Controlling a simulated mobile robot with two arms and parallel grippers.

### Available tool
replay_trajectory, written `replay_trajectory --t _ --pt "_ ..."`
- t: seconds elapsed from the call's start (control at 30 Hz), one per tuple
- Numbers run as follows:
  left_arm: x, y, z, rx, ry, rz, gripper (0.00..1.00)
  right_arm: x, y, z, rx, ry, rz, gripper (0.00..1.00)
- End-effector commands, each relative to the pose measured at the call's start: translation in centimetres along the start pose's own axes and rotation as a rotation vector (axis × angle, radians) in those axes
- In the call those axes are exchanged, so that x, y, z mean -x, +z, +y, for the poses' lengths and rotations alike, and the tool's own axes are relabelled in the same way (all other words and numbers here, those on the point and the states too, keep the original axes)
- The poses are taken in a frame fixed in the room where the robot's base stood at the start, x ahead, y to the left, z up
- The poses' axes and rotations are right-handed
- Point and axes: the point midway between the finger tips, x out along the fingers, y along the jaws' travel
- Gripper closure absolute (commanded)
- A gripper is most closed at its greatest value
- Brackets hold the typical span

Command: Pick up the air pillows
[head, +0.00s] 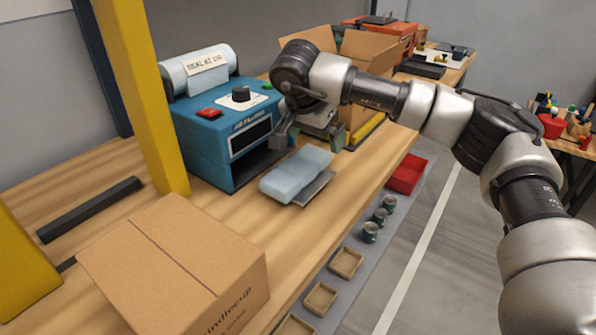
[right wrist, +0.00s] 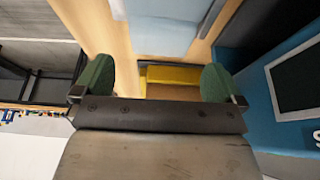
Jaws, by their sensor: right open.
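The air pillows (head: 297,174) are a pale blue, puffy strip lying in front of the teal sealing machine (head: 222,130), partly over a grey plate (head: 315,187). They also show at the top of the right wrist view (right wrist: 165,35). My right gripper (head: 311,140) is open and empty, with its two green-padded fingers spread apart. It is just beyond the pillows, near the machine's front right corner, and appears apart from them. In the right wrist view the gripper (right wrist: 157,80) has nothing between its pads. My left gripper is not in view.
A closed cardboard box (head: 175,265) stands at the front left, near a yellow post (head: 140,95). An open cardboard box (head: 370,60) stands behind my right gripper. Small trays, green cans (head: 381,215) and a red bin (head: 407,173) line the lower ledge.

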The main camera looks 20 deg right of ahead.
Motion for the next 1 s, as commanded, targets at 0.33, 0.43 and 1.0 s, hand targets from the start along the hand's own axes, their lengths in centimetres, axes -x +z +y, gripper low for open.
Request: replay_trajectory --t 0.33,0.43,1.0 --pt "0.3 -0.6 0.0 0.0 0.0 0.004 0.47 -4.4 -0.1 0.1 0.0 0.0 0.0 0.0" --pt "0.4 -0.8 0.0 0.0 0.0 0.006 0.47 -4.5 -0.2 0.0 0.0 0.0 0.001 0.0" --pt "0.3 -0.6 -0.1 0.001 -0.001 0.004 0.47 -4.4 -0.1 0.0 0.0 -0.001 0.0 0.52"
